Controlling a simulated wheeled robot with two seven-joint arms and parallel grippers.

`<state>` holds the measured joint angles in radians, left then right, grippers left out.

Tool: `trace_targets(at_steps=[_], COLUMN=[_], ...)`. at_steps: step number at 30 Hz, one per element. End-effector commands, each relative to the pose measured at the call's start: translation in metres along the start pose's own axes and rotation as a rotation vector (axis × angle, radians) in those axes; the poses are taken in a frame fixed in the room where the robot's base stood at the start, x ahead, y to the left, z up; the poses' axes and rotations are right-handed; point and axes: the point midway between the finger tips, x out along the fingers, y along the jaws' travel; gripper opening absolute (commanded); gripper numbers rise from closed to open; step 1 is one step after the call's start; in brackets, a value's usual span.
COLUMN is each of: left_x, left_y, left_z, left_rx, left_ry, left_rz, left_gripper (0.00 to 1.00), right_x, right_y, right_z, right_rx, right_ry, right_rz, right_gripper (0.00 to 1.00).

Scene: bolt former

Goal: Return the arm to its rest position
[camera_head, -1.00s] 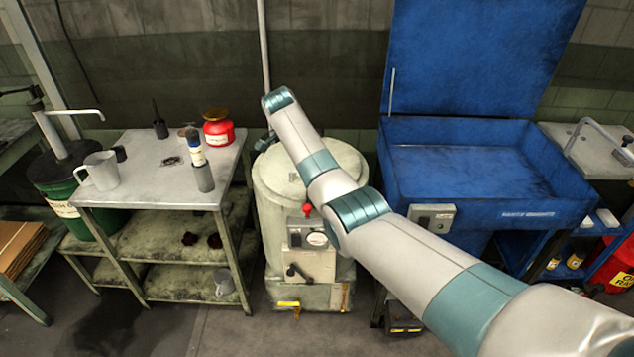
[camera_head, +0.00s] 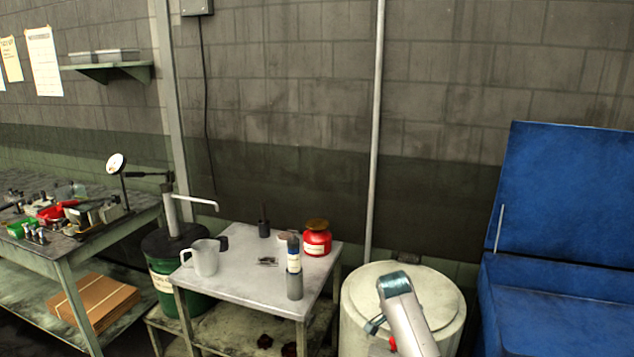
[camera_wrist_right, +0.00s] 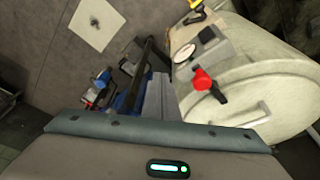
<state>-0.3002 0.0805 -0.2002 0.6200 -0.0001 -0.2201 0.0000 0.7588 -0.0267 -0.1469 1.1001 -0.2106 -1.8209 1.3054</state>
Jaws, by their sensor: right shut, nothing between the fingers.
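My right arm (camera_head: 405,310) shows in the head view at the bottom, in front of the round pale tank (camera_head: 445,315). Only a grey link with a teal joint shows there, and its gripper is not visible. In the right wrist view my right gripper (camera_wrist_right: 151,78) is shut and empty. It is left of the tank (camera_wrist_right: 265,70), near its front panel with a red knob (camera_wrist_right: 202,80) and a round gauge (camera_wrist_right: 184,53). I cannot tell the exact gap to the panel. My left gripper is in neither view.
A metal table (camera_head: 245,285) left of the tank holds a jug (camera_head: 201,257), a bottle (camera_head: 294,275) and a red can (camera_head: 317,240). A blue basin with a raised lid (camera_head: 560,195) stands at the right. A workbench (camera_head: 110,235) stands at the far left.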

Motion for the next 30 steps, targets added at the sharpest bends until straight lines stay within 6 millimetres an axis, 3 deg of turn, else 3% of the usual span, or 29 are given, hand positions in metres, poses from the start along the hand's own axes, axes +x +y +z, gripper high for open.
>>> trace_targets(at_steps=[1,6,15,23,30], left_x=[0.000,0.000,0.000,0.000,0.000], left_y=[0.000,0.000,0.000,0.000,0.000], left_z=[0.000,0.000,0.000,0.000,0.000], left_rx=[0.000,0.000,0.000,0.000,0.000], left_ry=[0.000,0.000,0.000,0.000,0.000], left_rz=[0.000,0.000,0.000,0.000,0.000], left_gripper=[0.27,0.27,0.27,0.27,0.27], right_x=[0.018,0.059,0.105,0.115,0.098], right_y=[0.015,0.059,0.153,0.244,0.329], right_z=[0.010,0.038,0.086,0.124,0.155], right_rx=[-0.048,-0.215,-0.511,-0.769,-1.008], right_ry=[-0.009,-0.027,-0.038,-0.025,0.000], right_rz=[-0.010,-0.055,-0.138,-0.218,-0.293], right_gripper=[0.00,0.00,0.00,0.00,0.00])
